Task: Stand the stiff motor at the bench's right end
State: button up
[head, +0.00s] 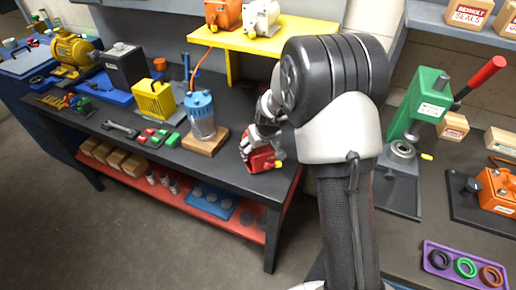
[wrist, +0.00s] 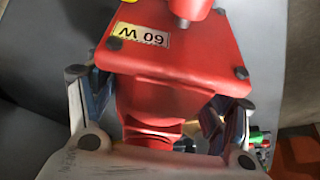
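A red motor (wrist: 180,45) with a "60 W" label, upside down in the wrist view, fills the middle of that view. In the head view the red motor (head: 263,160) is at the right end of the long dark bench (head: 235,178), near its front corner. My gripper (head: 258,140) is around it from above and behind. In the wrist view one finger lies along each side of the motor, and the gripper looks shut on it. The motor's underside is hidden, so I cannot tell whether it touches the bench. No frame shows which motor is stiff.
A blue motor (head: 200,115) on a wooden base (head: 207,143) stands just left. Yellow (head: 152,98), dark (head: 125,68) and larger yellow (head: 72,52) units stand further left. A yellow shelf (head: 262,40) bears orange and white motors. A green press (head: 418,105) stands on the right bench.

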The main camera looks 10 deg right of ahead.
jog(key=o, duration=0.4)
jog(key=shift+r, duration=0.1)
jog(key=p+v, duration=0.3)
jog(key=v, duration=0.9)
jog(key=shift+s+r+p, duration=0.1)
jog(key=shift+r+p, duration=0.1)
jog(key=shift+p, duration=0.1)
jog(key=s+a+r+m, duration=0.1)
jog(key=s+r, duration=0.6)
jog(key=s, duration=0.4)
jog(key=s+r, duration=0.7)
jog(key=s, duration=0.4)
jog(key=shift+m+h, duration=0.3)
jog(key=shift+m, duration=0.1)
jog(key=s, duration=1)
jog(key=shift+d, duration=0.3)
